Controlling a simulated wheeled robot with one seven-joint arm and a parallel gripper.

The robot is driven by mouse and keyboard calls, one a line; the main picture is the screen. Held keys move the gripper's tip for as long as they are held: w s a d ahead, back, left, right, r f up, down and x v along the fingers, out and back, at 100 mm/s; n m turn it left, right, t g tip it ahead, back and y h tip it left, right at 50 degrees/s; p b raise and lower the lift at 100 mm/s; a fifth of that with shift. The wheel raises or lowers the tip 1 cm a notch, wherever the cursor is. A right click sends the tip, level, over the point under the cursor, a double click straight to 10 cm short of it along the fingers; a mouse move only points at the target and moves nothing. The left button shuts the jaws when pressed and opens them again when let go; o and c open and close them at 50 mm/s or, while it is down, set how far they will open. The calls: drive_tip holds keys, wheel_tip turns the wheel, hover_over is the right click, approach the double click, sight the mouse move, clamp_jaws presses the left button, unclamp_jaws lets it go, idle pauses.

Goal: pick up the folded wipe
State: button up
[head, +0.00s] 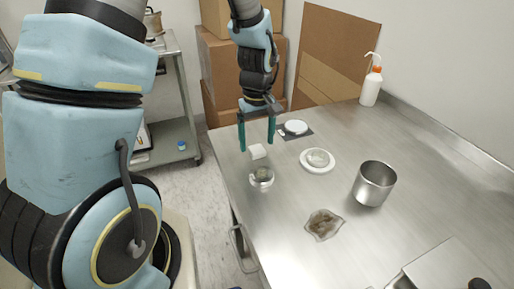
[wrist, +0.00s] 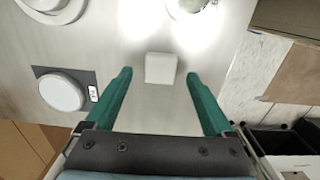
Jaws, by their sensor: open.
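The folded wipe (head: 258,151) is a small white block lying on the metal table near its left edge. In the wrist view the wipe (wrist: 160,68) lies between and a little beyond the fingertips, with gaps on both sides. My gripper (head: 257,148) is open and empty, with its two green fingers pointing down above the table by the wipe. In the wrist view the gripper (wrist: 160,73) shows both fingers spread wide. The exact height of the fingertips above the table is hard to tell.
A small glass dish (head: 261,178) stands just in front of the wipe. A balance with a round white pan (head: 296,127) is behind right. A white plate (head: 317,166), a steel beaker (head: 374,184), a crumpled bag (head: 324,224) and a wash bottle (head: 371,87) stand further right.

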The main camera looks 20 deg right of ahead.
sight(257, 149)
drive_tip(key=shift+f, duration=1.1)
clamp_jaws()
drive_tip(key=shift+r, duration=0.1)
wheel_tip(257, 149, up, 10)
drive_tip(key=b, duration=0.2)
drive_tip(key=c, duration=0.6)
unclamp_jaws()
drive_tip(key=c, duration=0.7)
